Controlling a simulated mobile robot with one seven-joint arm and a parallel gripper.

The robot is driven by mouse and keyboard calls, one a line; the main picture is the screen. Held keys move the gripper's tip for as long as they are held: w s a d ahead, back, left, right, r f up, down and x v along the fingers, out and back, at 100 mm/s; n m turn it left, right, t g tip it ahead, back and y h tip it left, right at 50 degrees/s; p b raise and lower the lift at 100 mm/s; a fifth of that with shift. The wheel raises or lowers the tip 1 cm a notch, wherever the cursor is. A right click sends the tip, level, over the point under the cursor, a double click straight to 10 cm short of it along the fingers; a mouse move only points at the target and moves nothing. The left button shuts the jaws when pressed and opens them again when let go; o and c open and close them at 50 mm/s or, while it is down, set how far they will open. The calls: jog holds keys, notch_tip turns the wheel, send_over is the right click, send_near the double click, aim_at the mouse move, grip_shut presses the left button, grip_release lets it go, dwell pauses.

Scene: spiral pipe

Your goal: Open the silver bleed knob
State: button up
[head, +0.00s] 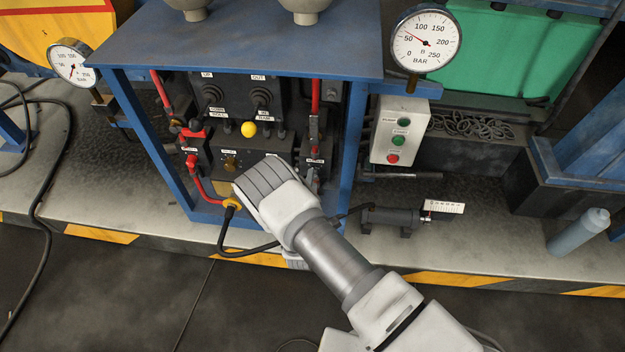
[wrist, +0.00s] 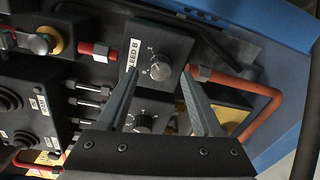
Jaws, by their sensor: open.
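In the wrist view a round silver knob (wrist: 160,68) sits on a black block with a white label reading "LEED B", its first letter cut off. My gripper (wrist: 158,80) is open, with one finger on each side of the knob's lower part as pictured. I cannot tell whether the fingers touch it. In the head view my arm's end covers the lower right of the blue-framed panel, so the silver knob and fingertips are hidden there.
An orange-red pipe (wrist: 262,90) bends close to my right finger in the wrist view. The blue frame (head: 347,140) of the panel stands close to my arm. A grey button box (head: 399,130) and a pressure gauge (head: 426,38) are to the right.

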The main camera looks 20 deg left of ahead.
jog(key=s+d+p, duration=0.2)
jog(key=s, duration=1.3)
jog(key=shift+s+d+r, duration=0.35)
